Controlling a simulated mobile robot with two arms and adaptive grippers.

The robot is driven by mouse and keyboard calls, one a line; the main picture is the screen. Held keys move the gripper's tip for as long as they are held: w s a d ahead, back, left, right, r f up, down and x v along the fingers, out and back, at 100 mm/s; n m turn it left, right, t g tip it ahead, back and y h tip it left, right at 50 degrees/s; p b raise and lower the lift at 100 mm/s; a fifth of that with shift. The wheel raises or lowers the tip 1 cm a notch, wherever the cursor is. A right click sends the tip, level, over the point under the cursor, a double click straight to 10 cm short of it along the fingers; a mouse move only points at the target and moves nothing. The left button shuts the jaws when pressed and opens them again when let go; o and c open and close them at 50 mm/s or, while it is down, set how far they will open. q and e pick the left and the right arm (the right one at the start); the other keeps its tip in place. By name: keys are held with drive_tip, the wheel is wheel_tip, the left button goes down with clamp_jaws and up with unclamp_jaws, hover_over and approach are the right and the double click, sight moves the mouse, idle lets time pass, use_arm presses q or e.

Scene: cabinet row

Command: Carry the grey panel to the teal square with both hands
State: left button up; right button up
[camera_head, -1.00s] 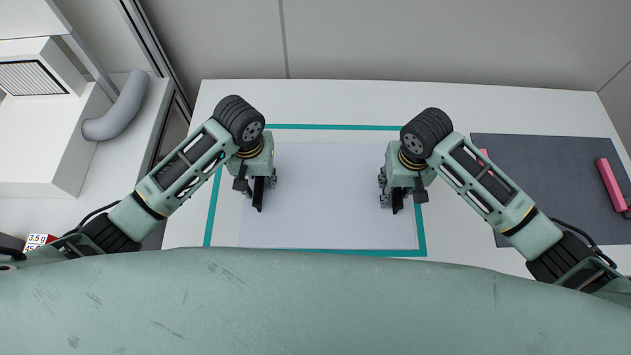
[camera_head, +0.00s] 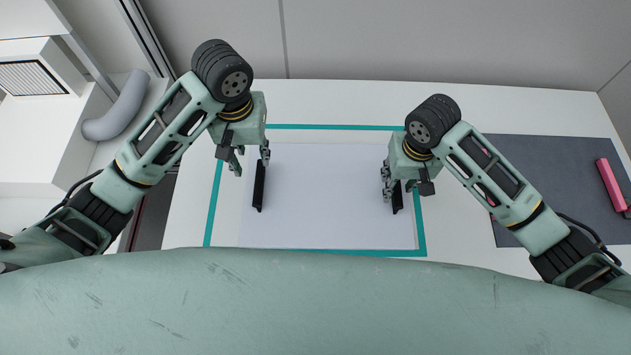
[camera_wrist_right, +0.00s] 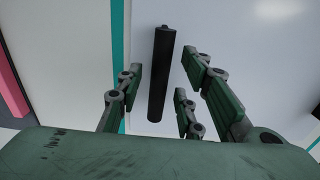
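The grey panel (camera_head: 325,215), very pale, lies flat inside the teal square (camera_head: 214,205), nearer its right line than its left. It has a black left handle (camera_head: 259,187) and a black right handle (camera_head: 397,203). My left gripper (camera_head: 250,163) is open and empty, above and left of the left handle's far end. My right gripper (camera_head: 397,187) is over the right handle. In the right wrist view its fingers (camera_wrist_right: 160,92) are spread, with the handle (camera_wrist_right: 162,70) between them and gaps on both sides. My right gripper partly hides that handle in the head view.
A dark slate panel (camera_head: 555,185) with pink handles, one at its right (camera_head: 611,185), lies on the white table (camera_head: 335,104) to the right. A white unit with a grey pipe (camera_head: 115,108) stands at left. A wall (camera_head: 400,40) closes the back.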

wheel_tip(320, 180, up, 9)
drive_tip(key=shift+f, duration=0.2)
idle(0.6)
